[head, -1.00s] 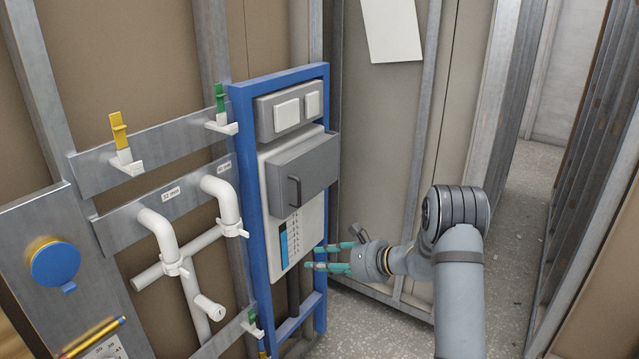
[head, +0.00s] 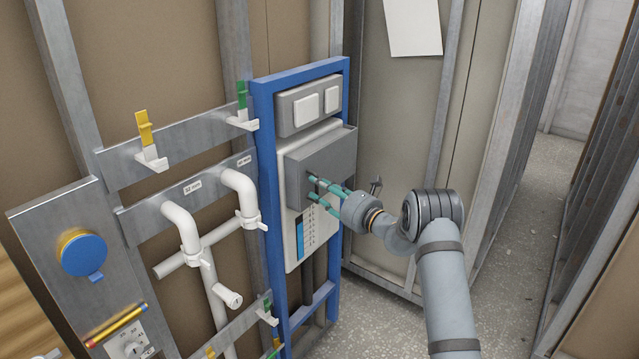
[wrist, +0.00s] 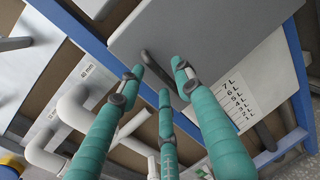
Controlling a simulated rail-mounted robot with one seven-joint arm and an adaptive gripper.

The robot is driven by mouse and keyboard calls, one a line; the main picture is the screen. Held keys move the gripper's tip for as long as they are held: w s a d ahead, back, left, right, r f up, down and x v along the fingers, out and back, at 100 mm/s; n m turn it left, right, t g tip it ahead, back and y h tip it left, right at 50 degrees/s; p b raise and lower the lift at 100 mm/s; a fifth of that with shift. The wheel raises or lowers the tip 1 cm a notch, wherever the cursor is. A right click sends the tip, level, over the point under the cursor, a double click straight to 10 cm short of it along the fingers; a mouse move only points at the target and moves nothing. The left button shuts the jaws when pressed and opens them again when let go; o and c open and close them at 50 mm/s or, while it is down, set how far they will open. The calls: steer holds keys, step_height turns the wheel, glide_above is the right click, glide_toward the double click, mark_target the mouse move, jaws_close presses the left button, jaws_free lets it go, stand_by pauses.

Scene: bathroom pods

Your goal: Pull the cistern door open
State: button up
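The cistern door (head: 318,155) is a grey panel on the front of the white cistern (head: 292,245), inside a blue frame (head: 265,180). It looks closed. In the wrist view the door (wrist: 205,35) fills the upper middle, with its dark bar handle (wrist: 158,70) at its lower left. My gripper (head: 312,187) has three teal fingers and is at the handle, which they mostly cover in the head view. In the wrist view my gripper (wrist: 155,80) is open, its fingertips spread on either side of the handle. I cannot tell whether they touch it.
White pipes (head: 225,200) stand left of the blue frame. A grey flush plate (head: 308,105) sits above the door. A metal-studded wall (head: 400,140) stands close on the right, with floor (head: 375,315) showing below.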

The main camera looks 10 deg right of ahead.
steer(key=shift+w+a, duration=0.25)
steer(key=shift+w, duration=0.1)
steer(key=shift+c, duration=0.3)
steer(key=c, duration=0.7)
jaws_close()
